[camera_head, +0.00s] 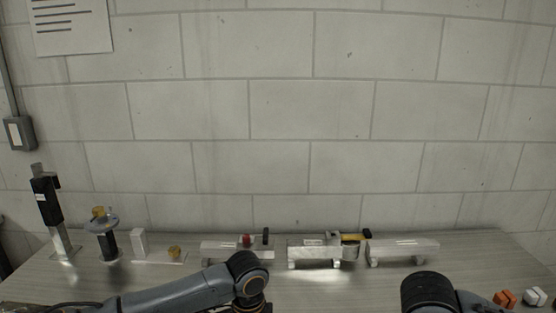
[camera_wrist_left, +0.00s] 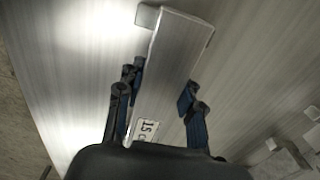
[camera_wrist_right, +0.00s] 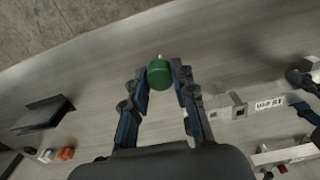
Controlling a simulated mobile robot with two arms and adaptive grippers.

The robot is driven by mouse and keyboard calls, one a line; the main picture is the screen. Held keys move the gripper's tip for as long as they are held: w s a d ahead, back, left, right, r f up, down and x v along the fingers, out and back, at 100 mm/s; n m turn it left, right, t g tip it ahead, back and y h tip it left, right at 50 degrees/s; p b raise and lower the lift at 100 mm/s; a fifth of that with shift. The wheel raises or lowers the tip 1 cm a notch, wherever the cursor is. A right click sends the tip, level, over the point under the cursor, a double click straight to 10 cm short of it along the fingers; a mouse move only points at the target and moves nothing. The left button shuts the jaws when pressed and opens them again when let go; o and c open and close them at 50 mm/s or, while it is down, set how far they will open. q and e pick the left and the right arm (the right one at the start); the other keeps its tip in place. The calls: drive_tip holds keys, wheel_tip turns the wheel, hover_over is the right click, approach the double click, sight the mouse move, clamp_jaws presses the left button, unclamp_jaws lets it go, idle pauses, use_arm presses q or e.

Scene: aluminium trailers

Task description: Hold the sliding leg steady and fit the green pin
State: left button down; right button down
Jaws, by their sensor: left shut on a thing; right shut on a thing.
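The sliding leg is a long silver bar (camera_wrist_left: 175,65) with a white label, lying between the fingers of my left gripper (camera_wrist_left: 160,88). The left gripper is shut on it. The green pin (camera_wrist_right: 159,73) has a round green head with a small pale tip and is between the fingertips of my right gripper (camera_wrist_right: 162,88), which is shut on it. In the right wrist view, a silver part with small dark square openings (camera_wrist_right: 238,111) and a white label is right of the pin, apart from it. Both grippers are out of sight in the head view.
Several silver fittings stand along the table's back, including a black-sleeved post (camera_head: 45,200), a round-plate stand (camera_head: 101,222) and a bar with a yellow-black part (camera_head: 350,238). Orange blocks (camera_head: 504,298) and white blocks (camera_head: 535,296) lie at right. A dark tray-like object (camera_wrist_right: 43,112) also shows.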

idle(0.4)
drive_tip(key=w+a+r+m, duration=0.1)
drive_tip(key=w+a+r, duration=0.3)
drive_tip(key=w+a, duration=0.2)
drive_tip(key=w+a+r+m, duration=0.1)
drive_tip(key=w+a+r, duration=0.3)
drive_tip(key=w, duration=0.5)
drive_tip(key=shift+a+m, duration=0.4)
drive_tip(key=shift+a, duration=0.6)
drive_tip(key=shift+w, duration=0.1)
drive_tip(key=shift+f, duration=2.95)
drive_tip(key=shift+f, duration=2.5)
drive_tip(key=c, duration=1)
unclamp_jaws()
